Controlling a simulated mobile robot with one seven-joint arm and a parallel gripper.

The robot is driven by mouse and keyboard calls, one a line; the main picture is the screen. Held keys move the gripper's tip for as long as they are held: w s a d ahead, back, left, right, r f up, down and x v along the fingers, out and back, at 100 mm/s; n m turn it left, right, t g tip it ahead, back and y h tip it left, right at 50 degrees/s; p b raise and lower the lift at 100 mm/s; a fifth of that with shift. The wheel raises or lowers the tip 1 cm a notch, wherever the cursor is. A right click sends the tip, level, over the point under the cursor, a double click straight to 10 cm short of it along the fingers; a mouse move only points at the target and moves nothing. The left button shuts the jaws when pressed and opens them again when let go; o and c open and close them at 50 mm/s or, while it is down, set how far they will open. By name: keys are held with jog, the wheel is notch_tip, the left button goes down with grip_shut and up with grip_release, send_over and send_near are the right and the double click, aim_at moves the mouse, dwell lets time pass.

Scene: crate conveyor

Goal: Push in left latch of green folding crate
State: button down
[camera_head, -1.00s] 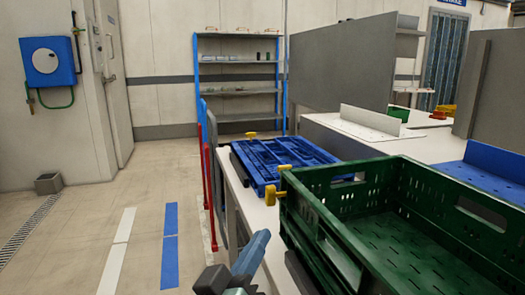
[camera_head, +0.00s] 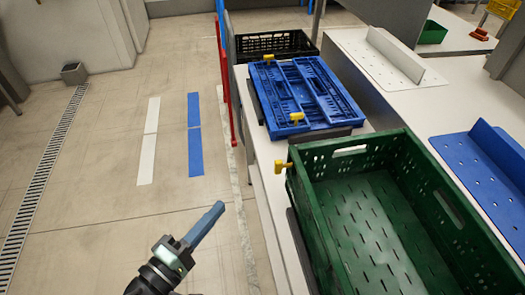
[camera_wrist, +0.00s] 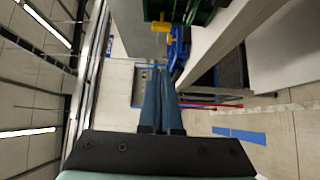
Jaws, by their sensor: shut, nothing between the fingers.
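The green folding crate (camera_head: 303,196) stands open on the white table at the right of the head view. A yellow latch (camera_head: 282,165) sticks out from its far left corner. In the wrist view, part of the green crate (camera_wrist: 204,14) shows at the top, with a yellow latch (camera_wrist: 161,27) beside it. My gripper (camera_head: 218,208) is shut and empty, left of the table and apart from the crate and latch. Its blue fingers (camera_wrist: 158,72) lie together in the wrist view. The crate's near end is cut off by the head view's edge.
A folded blue crate (camera_head: 303,93) with yellow latches lies on the table beyond the green one. A black crate (camera_head: 275,45) stands farther back. A red rail (camera_head: 224,80) runs left of the table.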

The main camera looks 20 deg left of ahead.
send_near(280, 170)
jog(key=w+a, duration=0.4)
jog(key=w+d, duration=0.1)
jog(key=w+d+p, duration=0.1)
jog(key=d, duration=0.1)
jog(key=shift+w, duration=0.25)
jog(key=shift+d, duration=0.1)
jog(key=shift+w+d, duration=0.4)
jog(key=shift+d, duration=0.2)
jog(key=shift+w+d, duration=0.4)
jog(key=shift+d, duration=0.2)
